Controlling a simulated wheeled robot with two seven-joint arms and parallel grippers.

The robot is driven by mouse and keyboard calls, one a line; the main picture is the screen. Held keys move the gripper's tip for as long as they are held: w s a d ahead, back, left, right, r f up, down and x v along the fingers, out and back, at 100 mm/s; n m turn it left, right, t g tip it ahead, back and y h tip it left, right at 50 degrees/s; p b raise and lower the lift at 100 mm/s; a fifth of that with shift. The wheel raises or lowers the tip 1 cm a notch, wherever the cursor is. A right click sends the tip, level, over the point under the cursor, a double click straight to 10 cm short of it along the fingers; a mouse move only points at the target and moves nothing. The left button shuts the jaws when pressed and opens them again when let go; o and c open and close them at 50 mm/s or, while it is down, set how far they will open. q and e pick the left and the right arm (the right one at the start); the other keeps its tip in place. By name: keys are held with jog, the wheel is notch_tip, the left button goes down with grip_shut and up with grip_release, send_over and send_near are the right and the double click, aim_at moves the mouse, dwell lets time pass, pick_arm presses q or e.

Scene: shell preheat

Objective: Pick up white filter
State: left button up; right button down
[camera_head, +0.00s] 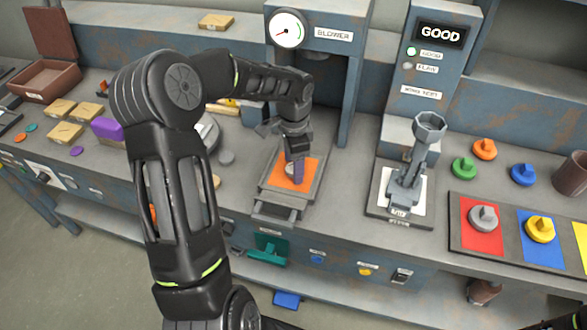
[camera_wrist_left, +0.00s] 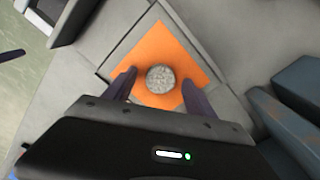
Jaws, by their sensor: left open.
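A round, speckled whitish-grey piece, which looks like the white filter (camera_wrist_left: 160,78), lies on an orange square pad (camera_wrist_left: 196,62). In the head view the pad (camera_head: 312,165) sits in a grey tray under the blower, and the filter is mostly hidden by my gripper. My left gripper (camera_head: 297,172) points down over the pad. In the left wrist view my left gripper (camera_wrist_left: 158,82) is open, with one purple-grey finger on each side of the filter and visible gaps between. My right gripper is not in view.
The blower housing (camera_head: 328,50) stands behind the pad. A grey press-like tool (camera_head: 408,175) stands to the right, below a panel reading GOOD (camera_head: 440,35). Coloured knobbed pieces lie on a board (camera_head: 510,250) at the right. Wooden blocks and a purple block (camera_head: 107,129) lie at the left.

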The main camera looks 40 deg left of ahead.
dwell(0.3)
pick_arm(q)
grip_shut()
dwell(0.6)
jog(key=shift+r, duration=0.1)
notch_tip(320, 180, up, 10)
jog(key=shift+b, duration=0.4)
dwell(0.5)
